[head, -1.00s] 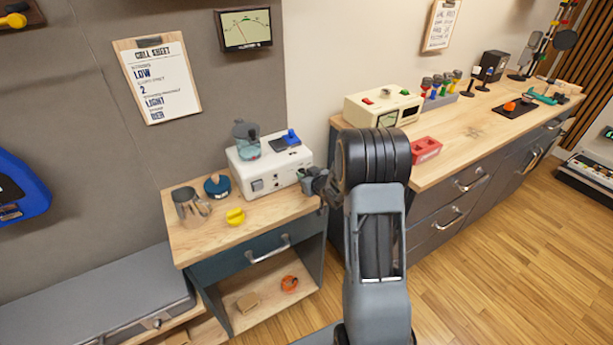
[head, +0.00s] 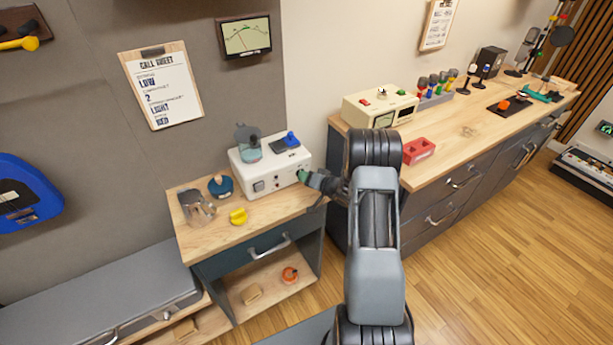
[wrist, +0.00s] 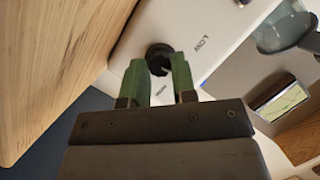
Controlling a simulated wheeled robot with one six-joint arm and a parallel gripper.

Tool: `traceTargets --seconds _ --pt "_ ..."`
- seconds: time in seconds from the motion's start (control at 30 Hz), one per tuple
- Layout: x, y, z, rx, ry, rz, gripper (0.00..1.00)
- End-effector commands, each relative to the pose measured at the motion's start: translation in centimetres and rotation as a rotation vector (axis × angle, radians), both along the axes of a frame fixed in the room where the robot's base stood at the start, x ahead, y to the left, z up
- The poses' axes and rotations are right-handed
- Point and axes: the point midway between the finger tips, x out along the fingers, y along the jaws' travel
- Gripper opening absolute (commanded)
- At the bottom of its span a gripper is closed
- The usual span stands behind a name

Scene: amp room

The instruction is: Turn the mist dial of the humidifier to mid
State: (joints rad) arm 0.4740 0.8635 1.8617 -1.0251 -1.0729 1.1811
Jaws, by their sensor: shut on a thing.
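The humidifier, a white box (head: 263,186) with a clear bluish tank (head: 248,146) on top, stands on the small wooden-topped cabinet. Its white face also shows in the wrist view (wrist: 188,17). The mist dial is a small black knob (wrist: 158,53) on that face, with the word LOW printed to its right. My gripper (wrist: 158,68) has its green fingers shut on the dial, one on each side. In the head view my gripper (head: 303,176) is at the right end of the box's front, and hides the dial. The dial's exact setting cannot be read.
A yellow knob-like piece (head: 238,216), a glass jar (head: 199,209) and a dark blue round item (head: 219,186) stand on the cabinet. A longer counter (head: 450,150) with a red block (head: 418,151) is to the right. Open floor lies in front.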

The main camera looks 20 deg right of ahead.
Motion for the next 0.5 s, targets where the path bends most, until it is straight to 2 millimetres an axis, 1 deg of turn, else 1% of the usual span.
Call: traceTargets --seconds 0.2,0.5 --pt "-0.01 -0.06 -0.09 0.099 0.012 -0.001 0.02" --pt "0.02 -0.09 -0.09 0.156 0.017 0.0 0.02"
